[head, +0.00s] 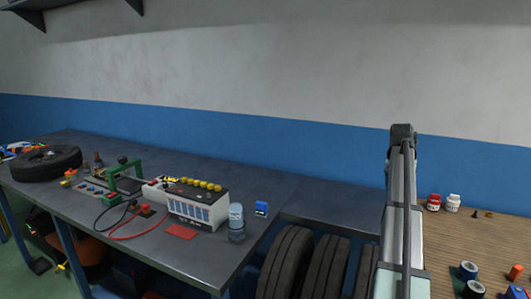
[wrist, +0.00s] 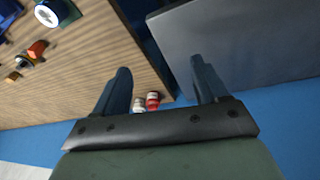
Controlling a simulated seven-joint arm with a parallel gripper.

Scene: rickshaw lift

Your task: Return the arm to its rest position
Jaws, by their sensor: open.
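My gripper (wrist: 160,66) shows in the wrist view with its two dark fingers spread apart and nothing between them. It hangs above the gap between a wooden bench top (wrist: 95,50) on the left and a dark grey bench top (wrist: 240,45) on the right. In the head view my arm stands up at the right, between the grey bench (head: 330,232) and the wooden bench (head: 455,236). I cannot make out the fingers there.
Tyres (head: 285,265) stand below the grey bench.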

